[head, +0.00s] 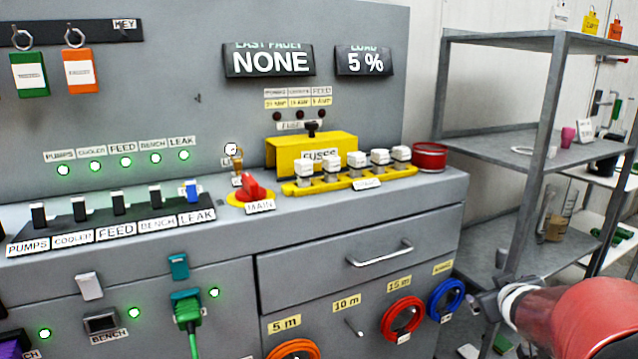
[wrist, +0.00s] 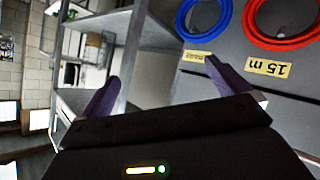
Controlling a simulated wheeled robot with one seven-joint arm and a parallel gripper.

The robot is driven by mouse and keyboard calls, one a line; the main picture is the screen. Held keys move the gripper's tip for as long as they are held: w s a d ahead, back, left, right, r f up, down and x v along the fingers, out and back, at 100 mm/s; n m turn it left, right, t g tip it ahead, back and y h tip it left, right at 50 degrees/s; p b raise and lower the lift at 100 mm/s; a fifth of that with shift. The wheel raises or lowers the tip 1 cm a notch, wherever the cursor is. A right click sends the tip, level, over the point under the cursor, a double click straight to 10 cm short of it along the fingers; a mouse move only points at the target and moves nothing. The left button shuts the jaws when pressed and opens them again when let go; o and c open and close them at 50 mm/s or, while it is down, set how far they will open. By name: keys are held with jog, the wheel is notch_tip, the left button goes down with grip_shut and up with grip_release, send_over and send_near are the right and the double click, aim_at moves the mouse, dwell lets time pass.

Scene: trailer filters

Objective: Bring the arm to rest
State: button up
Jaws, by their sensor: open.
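My arm (head: 570,315) shows at the lower right of the head view, in front of the grey shelf rack. My gripper's fingertips are outside the head view. In the wrist view my gripper (wrist: 160,82) is open, its two purple fingers wide apart with nothing between them. Beyond the fingers are the rack's post and the front of the grey cabinet. The fingers appear clear of both.
The grey cabinet (head: 340,210) fills the left and middle, with a drawer handle (head: 380,254) and hanging red (head: 403,320) and blue (head: 446,300) coils. The metal shelf rack (head: 500,140) stands close behind my arm at right. A green plug (head: 187,310) hangs at front.

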jog(key=s+a+m+g+y, duration=0.1)
jog(key=s+a+g+y, duration=0.3)
jog(key=s+a, duration=1.8)
jog(key=shift+a+f+g+y, duration=0.3)
jog(key=shift+a+g, duration=0.6)
jog(key=shift+a, duration=0.2)
